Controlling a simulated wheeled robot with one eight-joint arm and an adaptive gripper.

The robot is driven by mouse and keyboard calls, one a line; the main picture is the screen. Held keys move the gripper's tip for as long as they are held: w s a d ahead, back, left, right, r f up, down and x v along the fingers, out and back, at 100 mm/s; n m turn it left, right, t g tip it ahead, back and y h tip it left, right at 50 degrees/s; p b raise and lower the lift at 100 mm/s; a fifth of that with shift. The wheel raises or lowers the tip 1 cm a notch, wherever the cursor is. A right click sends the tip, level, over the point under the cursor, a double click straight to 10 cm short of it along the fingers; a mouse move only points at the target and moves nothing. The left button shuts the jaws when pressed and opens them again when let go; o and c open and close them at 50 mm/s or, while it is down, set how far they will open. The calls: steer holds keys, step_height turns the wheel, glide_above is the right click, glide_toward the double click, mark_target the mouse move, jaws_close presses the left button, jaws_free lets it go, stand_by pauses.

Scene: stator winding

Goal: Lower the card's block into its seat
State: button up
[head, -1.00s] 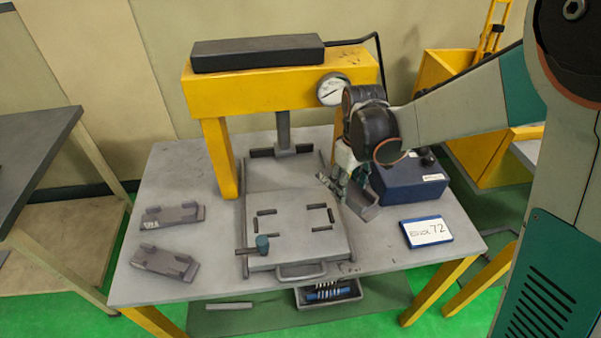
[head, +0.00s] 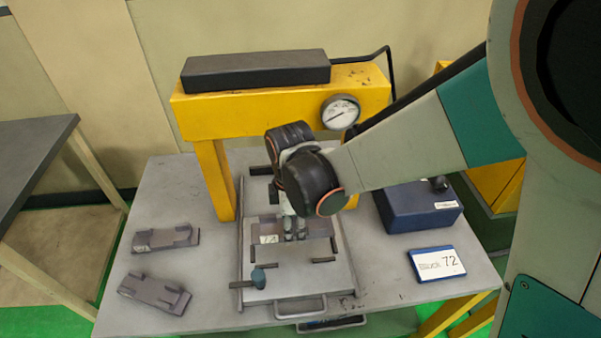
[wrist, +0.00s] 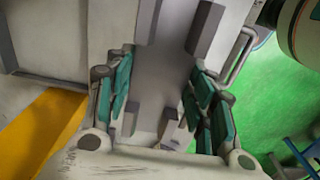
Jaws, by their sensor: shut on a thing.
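The white card (head: 437,262) reads "Block 72" and lies at the table's right front. My gripper (head: 294,232) is shut on a grey block (head: 268,230), whose front shows a small label that looks like 72. The block is over the back part of the seat plate (head: 290,283). Front corner ribs of the seat (head: 323,260) show in front of it; the back ribs are hidden by the block and my arm. I cannot tell how high it is above the plate. In the wrist view the teal fingers (wrist: 158,100) flank the block (wrist: 165,65).
A yellow press frame (head: 215,180) with a gauge (head: 341,112) stands over the plate. A blue box (head: 418,206) is at right. Two other grey blocks, a back one (head: 166,239) and a front one (head: 154,293), lie at left.

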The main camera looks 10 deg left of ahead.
mark_target(294, 250)
steer(key=shift+f+b, duration=1.1)
steer(key=shift+f, duration=0.65)
steer(key=shift+f+b, duration=0.3)
steer(key=shift+b, duration=0.1)
steer(key=shift+f+b, duration=1.3)
steer(key=shift+f, duration=0.25)
steer(key=shift+f, duration=0.15)
steer(key=shift+f+b, duration=0.75)
steer(key=o, duration=1.6)
